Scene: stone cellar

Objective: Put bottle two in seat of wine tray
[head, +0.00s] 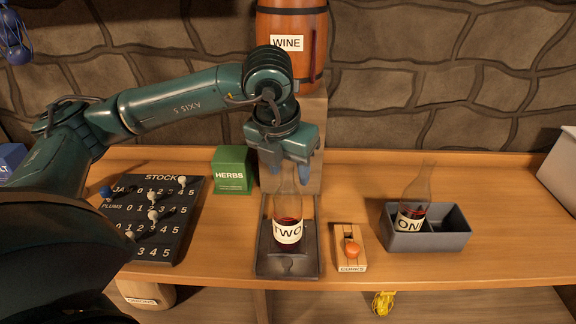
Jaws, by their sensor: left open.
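Bottle two (288,212), clear glass with dark red wine and a "TWO" label, stands upright on a dark metal stand (268,262) near the middle of the counter. My left gripper (289,168) is open and points down at the top of its neck. I cannot tell whether the fingers are around the neck or just above it. The grey wine tray (413,243) is at the right and has two seats. Bottle one (413,200) stands in its left seat, leaning slightly; the right seat (449,220) is empty. My right gripper is not in view.
A wooden corks holder (343,261) with an orange knob lies between the stand and the tray. A black stock board (160,240) with pegs and a green herbs box (232,170) are at the left. A wine barrel (291,20) stands behind. Counter right of the tray is clear.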

